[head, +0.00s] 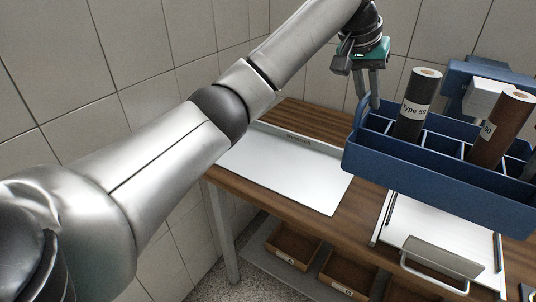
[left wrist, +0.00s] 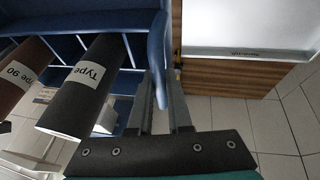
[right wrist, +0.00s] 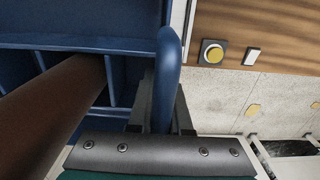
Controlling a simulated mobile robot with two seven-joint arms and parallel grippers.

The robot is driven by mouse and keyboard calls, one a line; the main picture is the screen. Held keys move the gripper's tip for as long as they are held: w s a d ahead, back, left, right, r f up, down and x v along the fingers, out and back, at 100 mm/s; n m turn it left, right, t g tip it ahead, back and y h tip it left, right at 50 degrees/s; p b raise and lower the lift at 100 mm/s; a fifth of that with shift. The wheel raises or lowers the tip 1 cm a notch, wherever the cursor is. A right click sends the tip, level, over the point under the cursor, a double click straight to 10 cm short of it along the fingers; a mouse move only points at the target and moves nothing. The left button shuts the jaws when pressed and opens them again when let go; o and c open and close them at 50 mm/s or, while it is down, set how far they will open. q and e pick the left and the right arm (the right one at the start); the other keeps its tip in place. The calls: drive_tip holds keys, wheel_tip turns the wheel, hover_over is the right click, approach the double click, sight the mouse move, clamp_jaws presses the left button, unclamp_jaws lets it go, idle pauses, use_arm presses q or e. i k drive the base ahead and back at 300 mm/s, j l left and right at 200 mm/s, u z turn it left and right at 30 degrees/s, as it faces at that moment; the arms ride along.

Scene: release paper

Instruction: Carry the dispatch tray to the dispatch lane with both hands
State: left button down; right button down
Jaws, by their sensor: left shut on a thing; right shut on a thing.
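The blue dispatch tray (head: 430,175) hangs in the air above the wooden bench, at the right of the head view. It has several compartments. A black roll (head: 417,104) marked "Type 50" and a brown roll (head: 499,128) lean in it. My left gripper (left wrist: 160,95) is shut on the tray's left end wall; it also shows in the head view (head: 369,90). My right gripper (right wrist: 164,100) is shut on the opposite end's rim. A white panel (head: 285,165), perhaps the dispatch lane, lies on the bench left of the tray, with a small unreadable label at its back.
A white device with a metal handle (head: 435,262) sits on the bench below the tray. Brown boxes (head: 345,271) stand on the lower shelf. A yellow button (right wrist: 212,53) is at the bench's edge in the right wrist view. Tiled walls stand behind and left. The white panel is clear.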

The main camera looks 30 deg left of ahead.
sight(290, 165)
drive_tip(key=i+j, duration=0.1)
drive_tip(key=j, duration=1.05)
drive_tip(key=i+j, duration=0.15)
drive_tip(key=j, duration=0.45)
drive_tip(key=u, duration=0.05)
